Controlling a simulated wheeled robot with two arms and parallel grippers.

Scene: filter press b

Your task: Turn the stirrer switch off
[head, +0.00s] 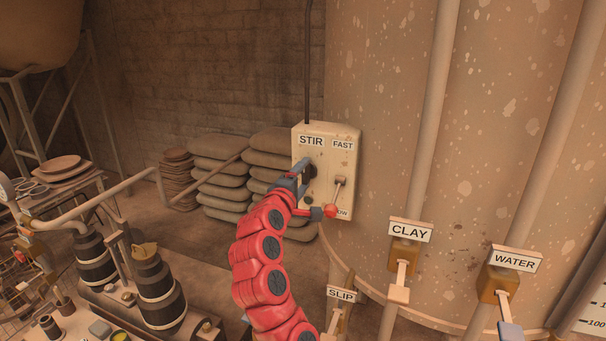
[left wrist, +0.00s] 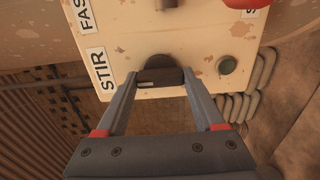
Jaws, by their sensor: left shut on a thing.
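The stirrer switch is a dark round knob with a raised grip bar (left wrist: 160,76) on a cream control box (head: 325,135) labelled STIR. In the head view the dark knob (head: 311,172) is partly covered by my left gripper (head: 305,174), whose red arm rises from below. In the left wrist view my left gripper (left wrist: 160,82) has its two fingers on either side of the knob's bar, shut on it. My right gripper does not show.
CLAY (head: 409,231) and WATER (head: 514,259) levers stand to the right, by the big tank (head: 390,80). Stacked sacks (head: 222,180) lie behind at left.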

